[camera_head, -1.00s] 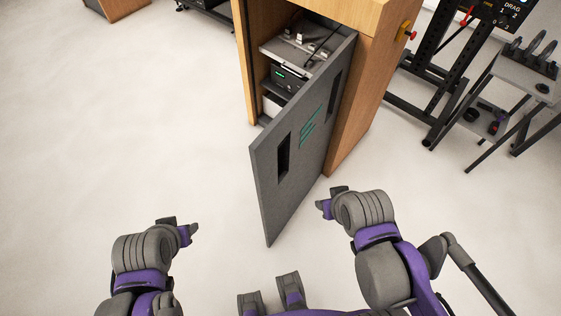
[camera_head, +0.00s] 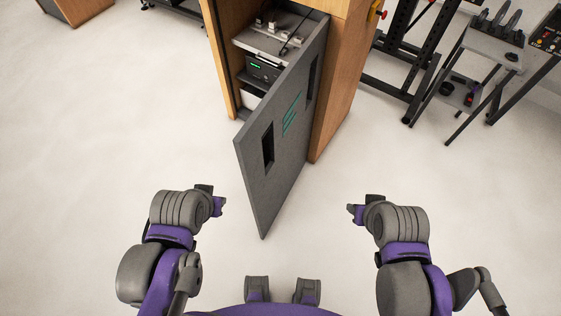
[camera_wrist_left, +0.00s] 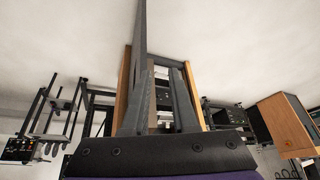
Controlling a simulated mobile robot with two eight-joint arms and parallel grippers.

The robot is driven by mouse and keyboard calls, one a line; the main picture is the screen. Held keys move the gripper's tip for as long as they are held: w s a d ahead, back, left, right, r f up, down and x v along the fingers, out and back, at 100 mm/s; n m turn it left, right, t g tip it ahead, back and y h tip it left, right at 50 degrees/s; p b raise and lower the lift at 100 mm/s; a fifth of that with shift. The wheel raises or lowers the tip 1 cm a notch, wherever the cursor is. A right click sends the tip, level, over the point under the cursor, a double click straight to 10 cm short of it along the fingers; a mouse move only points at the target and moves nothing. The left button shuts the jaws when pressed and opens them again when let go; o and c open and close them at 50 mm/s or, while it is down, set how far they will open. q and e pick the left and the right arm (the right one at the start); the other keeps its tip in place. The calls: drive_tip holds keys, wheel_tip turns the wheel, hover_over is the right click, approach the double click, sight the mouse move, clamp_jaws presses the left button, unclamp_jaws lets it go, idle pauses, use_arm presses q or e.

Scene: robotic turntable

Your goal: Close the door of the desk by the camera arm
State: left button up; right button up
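The grey door (camera_head: 278,140) of the wooden desk (camera_head: 336,90) stands wide open, swung out toward me, with dark slots and a green mark on its face. My left gripper (camera_head: 219,205) is to the left of the door's near edge, apart from it. In the left wrist view, my left gripper's two fingers (camera_wrist_left: 165,100) are spread with nothing between them, and the door's edge (camera_wrist_left: 139,35) shows beyond them. My right gripper (camera_head: 354,212) is to the right of the door, clear of it; its fingers are too small to judge.
Shelves with a black device (camera_head: 262,70) show inside the desk. A black frame (camera_head: 405,70) and a small grey side table (camera_head: 490,45) stand to the right. The floor (camera_head: 110,130) at left is clear.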

use_arm(q)
drive_tip(key=f+m+b, duration=0.1)
drive_tip(key=d+f+m+g+b, duration=0.1)
drive_tip(key=m, duration=0.1)
drive_tip(key=d+f+m+b, duration=0.1)
drive_tip(key=f, duration=0.1)
drive_tip(key=shift+w+d+m+g+y, duration=0.15)
drive_tip(key=shift+w+m+g+y, duration=0.15)
drive_tip(key=shift+w+y, duration=0.1)
clamp_jaws()
drive_tip(key=w+d+f+m+y+b, duration=0.35)
drive_tip(key=d+f+m+b, duration=0.2)
drive_tip(key=d+m, duration=0.3)
drive_tip(key=w+d+f+m+y+b, duration=0.2)
drive_tip(key=d+f+m+y+b, duration=0.25)
drive_tip(key=d+m+b, duration=0.35)
drive_tip(key=m+b, duration=0.1)
drive_tip(key=b, duration=0.1)
approach(254, 192)
drive_tip(key=shift+h, duration=0.3)
drive_tip(key=x, duration=0.5)
drive_tip(key=shift+s+f, duration=0.2)
drive_tip(key=shift+s, duration=0.05)
drive_tip(key=shift+w+a, duration=0.2)
drive_tip(key=shift+a, duration=0.25)
use_arm(e)
wheel_tip(254, 192, down, 22)
drive_tip(key=s+g, duration=0.1)
drive_tip(key=shift+s, duration=0.25)
